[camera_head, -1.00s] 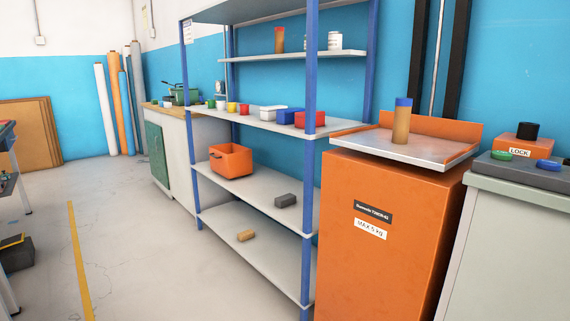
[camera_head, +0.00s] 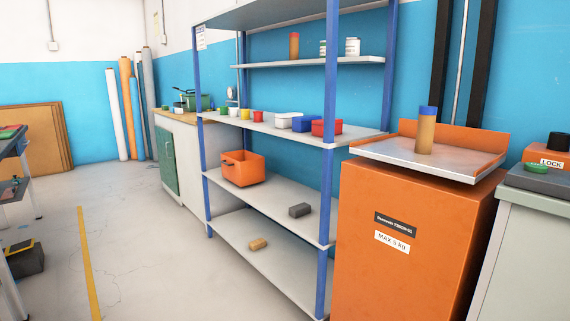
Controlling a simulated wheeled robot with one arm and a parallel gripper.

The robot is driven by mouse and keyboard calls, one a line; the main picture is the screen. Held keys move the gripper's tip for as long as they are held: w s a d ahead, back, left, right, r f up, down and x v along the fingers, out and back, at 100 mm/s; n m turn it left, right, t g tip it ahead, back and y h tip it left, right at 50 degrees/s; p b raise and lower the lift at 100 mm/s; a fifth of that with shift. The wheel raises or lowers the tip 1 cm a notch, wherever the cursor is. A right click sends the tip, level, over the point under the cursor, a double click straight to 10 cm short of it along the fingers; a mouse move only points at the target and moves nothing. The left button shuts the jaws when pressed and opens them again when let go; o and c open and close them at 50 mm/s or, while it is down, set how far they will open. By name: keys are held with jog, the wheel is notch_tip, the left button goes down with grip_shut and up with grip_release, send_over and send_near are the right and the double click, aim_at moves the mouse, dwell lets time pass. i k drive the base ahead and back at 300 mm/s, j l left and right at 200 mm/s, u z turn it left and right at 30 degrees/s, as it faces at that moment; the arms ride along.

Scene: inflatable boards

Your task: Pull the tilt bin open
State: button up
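I cannot tell for sure which thing is the tilt bin. An orange open-topped bin (camera_head: 243,168) sits upright on the middle shelf of the rack. A green panel (camera_head: 167,158) closes the front of the pale cabinet behind the rack; it looks shut, and any handle is too small to make out. My gripper is not in view.
A shelf rack with blue posts (camera_head: 328,180) stands mid-picture, holding small coloured boxes. An orange scale cabinet (camera_head: 405,255) with a tilted metal tray stands right of it. A bench (camera_head: 15,170) edges the left. The floor (camera_head: 150,260) between is clear.

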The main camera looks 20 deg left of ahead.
aim_at(243, 167)
jog(key=i+j, duration=0.2)
jog(key=j, duration=0.4)
jog(key=i+j+z, duration=0.1)
jog(key=j, duration=0.55)
jog(key=i+j, duration=0.25)
jog(key=j, duration=0.35)
jog(key=i+j+z, duration=0.1)
jog(key=j, duration=0.55)
jog(key=i+j, duration=0.25)
jog(key=j, duration=0.4)
jog(key=i+j, duration=0.15)
jog(key=j, duration=0.45)
jog(key=i+j+z, duration=0.1)
jog(key=j, duration=0.55)
jog(key=i+j, duration=0.2)
jog(key=j, duration=0.45)
jog(key=z, duration=0.05)
